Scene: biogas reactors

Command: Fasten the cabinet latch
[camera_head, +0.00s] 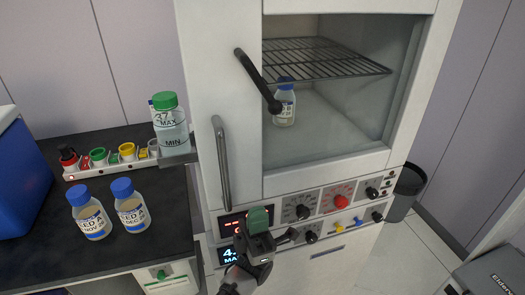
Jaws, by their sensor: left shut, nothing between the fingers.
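The white cabinet (230,25) stands in the middle of the view, with a large window showing its inside. A black lever (257,79), which looks like the latch, slants from upper left to lower right across the window's left edge. A grey vertical handle (221,165) is on the white panel to its left and below. My left gripper (258,219), with a green part at its tip, is shut and empty. It appears in front of the lower control panel, well below the lever; contact with the panel cannot be told. My right gripper is not in view.
A wire rack (320,58) and a blue-capped bottle (284,106) show through the window. Knobs (302,211) line the control panel. The dark counter (60,255) at left holds two blue-capped bottles (93,218), a green-capped bottle (171,130) and a blue box (20,190).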

